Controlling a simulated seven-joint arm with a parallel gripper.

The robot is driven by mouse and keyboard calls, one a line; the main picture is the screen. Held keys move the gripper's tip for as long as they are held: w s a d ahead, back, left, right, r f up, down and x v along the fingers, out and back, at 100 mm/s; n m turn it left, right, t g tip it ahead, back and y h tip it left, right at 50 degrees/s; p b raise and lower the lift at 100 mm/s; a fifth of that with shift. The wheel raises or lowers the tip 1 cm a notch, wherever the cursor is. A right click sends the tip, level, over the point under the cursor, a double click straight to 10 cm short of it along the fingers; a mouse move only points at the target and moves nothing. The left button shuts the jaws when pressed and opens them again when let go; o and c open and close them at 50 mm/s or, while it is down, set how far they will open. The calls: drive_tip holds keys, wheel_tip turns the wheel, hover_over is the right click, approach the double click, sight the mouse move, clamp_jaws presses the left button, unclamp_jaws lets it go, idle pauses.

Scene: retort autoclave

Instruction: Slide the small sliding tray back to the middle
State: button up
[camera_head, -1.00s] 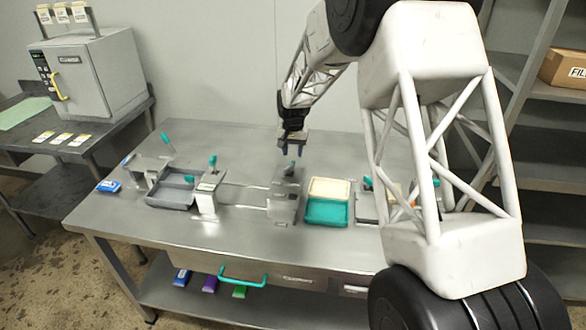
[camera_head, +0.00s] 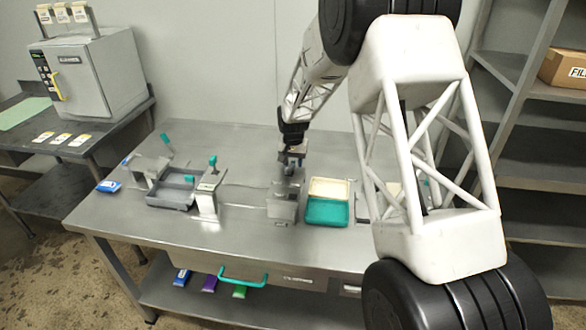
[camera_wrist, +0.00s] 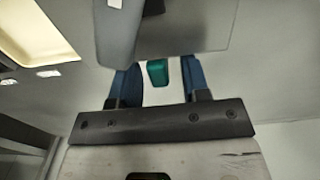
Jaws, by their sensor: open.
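My gripper (camera_head: 291,164) is low over a grey metal carriage (camera_head: 283,204) at the right end of a pair of rails on the bench. I take this carriage for the small sliding tray, but its shape is partly hidden by my gripper. In the wrist view my gripper (camera_wrist: 160,80) is open, with its two blue fingers apart. A teal knob (camera_wrist: 158,72) shows in the gap between them, with space on both sides. In the head view the knob is hidden behind my gripper.
A grey upright (camera_head: 207,200) with a teal handle stands at the rails' left end. Left of it is a grey divided tray (camera_head: 172,197). A teal bin (camera_head: 326,212) and cream bin (camera_head: 329,188) sit close right of the carriage. A blue packet (camera_head: 108,186) lies far left.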

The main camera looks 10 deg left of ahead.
drive_tip(key=shift+f, duration=1.2)
clamp_jaws()
